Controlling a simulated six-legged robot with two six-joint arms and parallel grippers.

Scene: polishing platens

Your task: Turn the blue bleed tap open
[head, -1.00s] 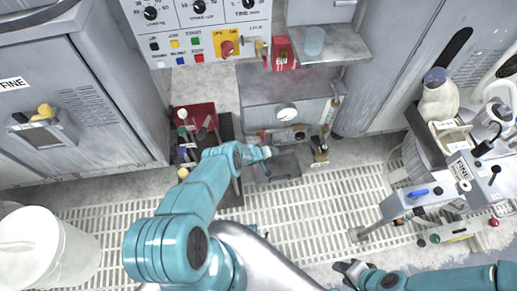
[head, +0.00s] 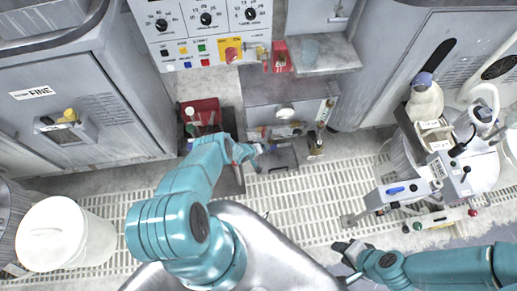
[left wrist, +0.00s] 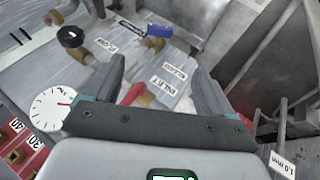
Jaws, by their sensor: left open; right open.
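A tap with a blue handle (left wrist: 160,30) shows near the top of the left wrist view, beyond my left fingertips and apart from them. A red-handled tap (left wrist: 133,94) lies nearer, between the fingers, beside small labels. I cannot read clearly which label belongs to the blue tap. My left gripper (left wrist: 160,72) is open and empty; in the head view it (head: 250,154) is small, low before the grey cabinet with the dial. My right gripper (head: 350,252) is open at the bottom of the head view, far from that cabinet.
A white dial gauge (left wrist: 50,108) and a black knob (left wrist: 70,36) are close to the left finger. Another blue lever (head: 395,190) is on the machine at right. A white bucket (head: 65,235) stands at left. The floor grating (head: 300,200) is mostly clear.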

